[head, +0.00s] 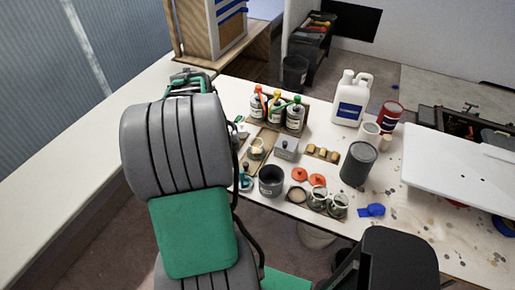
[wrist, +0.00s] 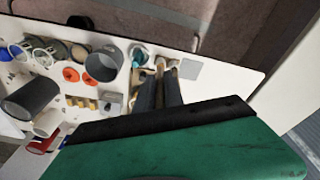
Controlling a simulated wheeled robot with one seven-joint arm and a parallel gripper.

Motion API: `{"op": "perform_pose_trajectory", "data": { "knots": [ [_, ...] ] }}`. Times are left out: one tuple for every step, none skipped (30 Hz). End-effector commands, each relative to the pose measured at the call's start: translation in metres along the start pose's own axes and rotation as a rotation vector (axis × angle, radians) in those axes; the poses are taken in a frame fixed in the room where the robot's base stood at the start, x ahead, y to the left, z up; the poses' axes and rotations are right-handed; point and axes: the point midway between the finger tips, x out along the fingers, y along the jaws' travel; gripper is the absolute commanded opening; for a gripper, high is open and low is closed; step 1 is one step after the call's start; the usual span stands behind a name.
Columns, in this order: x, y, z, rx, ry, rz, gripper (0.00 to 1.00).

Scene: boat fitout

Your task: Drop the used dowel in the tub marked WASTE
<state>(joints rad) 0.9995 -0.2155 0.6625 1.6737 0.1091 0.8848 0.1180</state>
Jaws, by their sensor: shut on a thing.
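My gripper (wrist: 162,76) shows in the wrist view as two dark fingers reaching over the table. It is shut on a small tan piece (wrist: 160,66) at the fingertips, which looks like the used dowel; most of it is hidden. In the head view my own arm hides the fingertips. An open grey tub (head: 270,181) stands upright on the table; it also shows in the wrist view (wrist: 103,64), left of my fingers and apart from them. I cannot read a WASTE mark on any container.
A dark grey can (head: 358,164), orange lids (head: 300,174), glass jars (head: 318,199) and a grey box (head: 286,149) crowd the table. Capped bottles (head: 275,108) and a white jug (head: 350,97) stand behind. A black bin (head: 295,72) is on the floor beyond.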

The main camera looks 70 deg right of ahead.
Motion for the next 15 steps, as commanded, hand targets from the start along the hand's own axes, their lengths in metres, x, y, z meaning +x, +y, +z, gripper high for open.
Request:
{"op": "perform_pose_trajectory", "data": {
  "knots": [
    [0.007,0.033,-0.006,0.083,-0.001,0.024,0.00],
    [0.011,0.052,-0.008,0.130,-0.002,0.039,0.00],
    [0.015,0.075,-0.009,0.185,-0.003,0.057,0.00],
    [0.018,0.091,-0.010,0.224,-0.002,0.069,0.00],
    [0.021,0.105,-0.010,0.259,-0.002,0.081,0.00],
    [0.024,0.122,-0.009,0.298,-0.003,0.094,0.00],
    [0.025,0.133,-0.008,0.325,-0.004,0.104,0.00],
    [0.027,0.142,-0.007,0.347,-0.004,0.111,0.00],
    [0.028,0.151,-0.006,0.369,-0.004,0.119,0.00],
    [0.029,0.157,-0.006,0.382,-0.005,0.123,0.00],
    [0.030,0.161,-0.005,0.392,-0.005,0.127,0.00],
    [0.031,0.165,-0.004,0.400,-0.005,0.130,0.00],
    [0.032,0.166,-0.004,0.403,-0.005,0.132,0.00],
    [0.033,0.167,-0.004,0.405,-0.005,0.132,0.00],
    [0.034,0.167,-0.004,0.405,-0.005,0.132,0.00]
  ]
}}
